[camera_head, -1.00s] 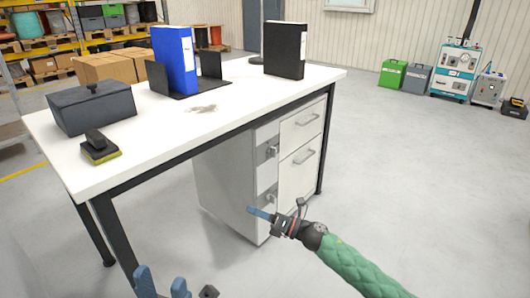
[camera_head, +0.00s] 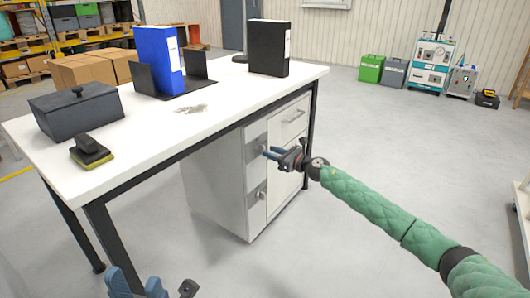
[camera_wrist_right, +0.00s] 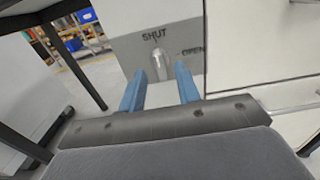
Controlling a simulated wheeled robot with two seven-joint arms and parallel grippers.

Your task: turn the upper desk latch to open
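The white desk (camera_head: 150,150) has a drawer cabinet with two latches on grey plates. The upper latch is mostly behind my right gripper (camera_head: 270,153) in the head view. The lower latch (camera_head: 261,195) shows below it. In the right wrist view a metal latch handle (camera_wrist_right: 160,66) stands upright under the word SHUT, with OPEN to its right. My right gripper's blue fingers (camera_wrist_right: 158,88) are open, one on each side of the handle's line; I cannot tell whether they touch it. My left gripper (camera_head: 137,284) is open and empty at the bottom edge.
On the desktop are a dark lidded box (camera_head: 77,108), a brush (camera_head: 91,152), a blue binder (camera_head: 158,60) in a black stand and a black binder (camera_head: 269,47). A desk leg (camera_head: 107,240) stands left of the cabinet.

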